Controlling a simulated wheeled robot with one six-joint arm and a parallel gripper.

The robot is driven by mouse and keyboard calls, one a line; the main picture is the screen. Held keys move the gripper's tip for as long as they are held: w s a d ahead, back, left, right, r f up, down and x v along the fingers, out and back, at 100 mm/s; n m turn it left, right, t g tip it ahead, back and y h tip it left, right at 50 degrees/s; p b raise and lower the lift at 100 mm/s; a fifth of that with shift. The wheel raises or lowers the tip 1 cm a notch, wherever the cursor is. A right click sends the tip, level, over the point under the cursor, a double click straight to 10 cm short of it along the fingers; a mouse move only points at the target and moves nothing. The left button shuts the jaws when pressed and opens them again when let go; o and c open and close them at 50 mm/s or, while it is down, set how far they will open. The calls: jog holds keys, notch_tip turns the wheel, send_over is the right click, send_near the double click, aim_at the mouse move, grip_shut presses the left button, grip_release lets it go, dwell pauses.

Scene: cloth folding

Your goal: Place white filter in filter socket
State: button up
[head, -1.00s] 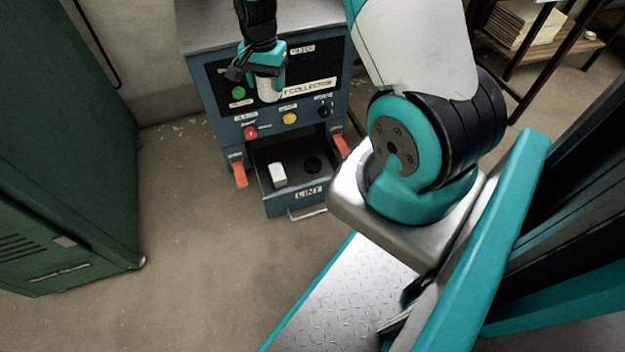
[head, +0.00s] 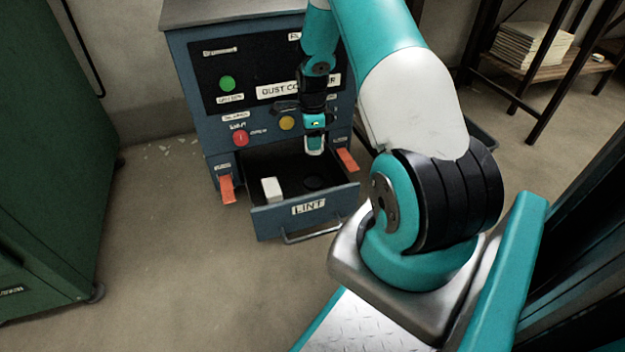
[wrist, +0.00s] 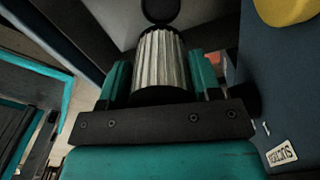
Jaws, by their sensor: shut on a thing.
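My gripper (head: 315,128) points down over the open drawer (head: 304,209) labelled LINT. It is shut on the white filter, a pleated cylinder (wrist: 160,58) held between the teal fingers in the wrist view. The filter's pale lower end (head: 314,151) shows under the gripper in the head view. A dark round spot, which looks like the filter socket (head: 314,183), lies in the drawer below the filter. In the wrist view a dark round disc (wrist: 160,9) shows just past the filter's far end. I cannot tell whether they touch.
A white block (head: 272,189) sits in the left of the drawer. Orange levers (head: 226,189) flank the drawer. The blue dust collector panel (head: 222,140) with buttons stands close behind my gripper. A green cabinet (head: 45,150) stands at the left.

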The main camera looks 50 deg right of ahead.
notch_tip(320, 180, down, 13)
jog(key=b, duration=0.6)
jog(key=shift+b, duration=0.4)
jog(key=shift+r, duration=0.1)
jog(key=o, duration=0.9)
jog(key=shift+o, duration=0.2)
